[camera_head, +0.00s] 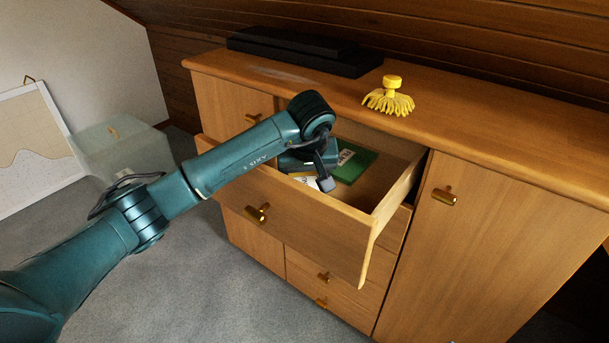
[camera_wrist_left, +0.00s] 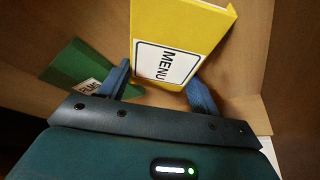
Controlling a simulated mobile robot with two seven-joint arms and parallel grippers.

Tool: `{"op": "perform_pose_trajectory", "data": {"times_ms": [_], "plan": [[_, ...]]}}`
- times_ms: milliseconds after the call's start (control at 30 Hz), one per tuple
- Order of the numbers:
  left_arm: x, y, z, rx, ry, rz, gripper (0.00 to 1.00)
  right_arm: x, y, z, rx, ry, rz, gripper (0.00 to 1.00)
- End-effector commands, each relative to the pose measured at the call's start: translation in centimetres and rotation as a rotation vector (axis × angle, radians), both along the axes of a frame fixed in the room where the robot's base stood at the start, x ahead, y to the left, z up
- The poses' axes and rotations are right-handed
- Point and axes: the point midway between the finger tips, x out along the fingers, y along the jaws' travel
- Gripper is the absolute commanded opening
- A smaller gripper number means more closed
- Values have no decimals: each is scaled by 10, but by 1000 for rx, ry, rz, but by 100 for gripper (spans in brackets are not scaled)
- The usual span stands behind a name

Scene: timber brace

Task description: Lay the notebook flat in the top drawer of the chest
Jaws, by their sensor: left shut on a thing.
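The top drawer (camera_head: 300,222) of the chest (camera_head: 520,185) is pulled open. My left gripper (camera_head: 322,180) reaches down into it over the front panel. In the left wrist view the gripper (camera_wrist_left: 159,74) is shut on a yellow book (camera_wrist_left: 185,22) with a white label reading MENU. In the head view the gripper hides most of this book; a pale bit shows beside the fingers. My right gripper is out of view.
A yellow brush-like object (camera_head: 390,97) and a flat black item (camera_head: 300,50) rest on the chest top. A translucent box (camera_head: 120,150) stands on the carpet at left, near a framed picture (camera_head: 38,145). The drawer's side walls stand close around the gripper.

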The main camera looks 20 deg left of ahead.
Motion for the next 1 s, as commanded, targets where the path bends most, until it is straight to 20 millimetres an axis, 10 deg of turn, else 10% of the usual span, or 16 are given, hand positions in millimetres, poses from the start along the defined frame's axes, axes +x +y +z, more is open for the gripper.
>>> {"op": "perform_pose_trajectory", "data": {"times_ms": [67,100,333,667,1000], "plan": [[0,0,-3,0,-1,0,40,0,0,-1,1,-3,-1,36],[0,0,-2,0,0,0,65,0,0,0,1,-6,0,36],[0,0,-2,0,0,0,84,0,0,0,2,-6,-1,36],[-1,0,4,0,-1,-1,85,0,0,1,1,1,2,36],[-23,-11,66,1,-5,-3,85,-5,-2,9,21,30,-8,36]]}}
